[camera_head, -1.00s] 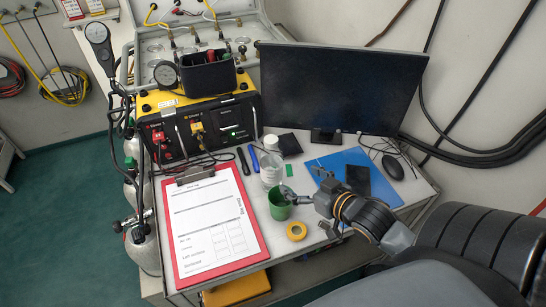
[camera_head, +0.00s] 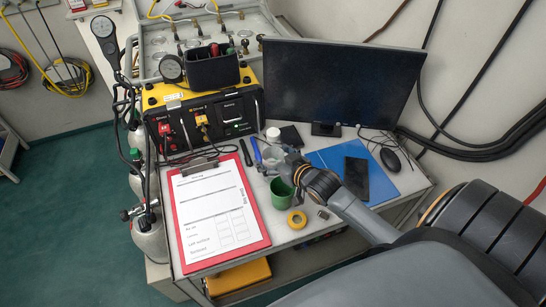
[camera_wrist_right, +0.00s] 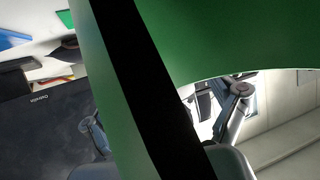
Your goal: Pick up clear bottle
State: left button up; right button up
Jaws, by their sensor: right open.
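The clear bottle (camera_head: 266,153) stands on the table just behind the green cup (camera_head: 281,194), partly hidden by my right gripper. My right gripper (camera_head: 283,163) is open above and behind the cup, its fingers close to the bottle; whether they touch it I cannot tell. The bottle cannot be made out there. My left gripper is not in view.
A white-capped container (camera_head: 273,134) stands behind the bottle. A red clipboard (camera_head: 262,240) lies left of the cup, yellow tape (camera_head: 297,220) in front. A dark phone (camera_head: 356,178) lies on a blue folder (camera_head: 385,188) to the right. A monitor (camera_head: 340,85) stands behind.

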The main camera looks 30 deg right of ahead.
jog(key=c, duration=1.3)
jog(key=shift+c, duration=0.2)
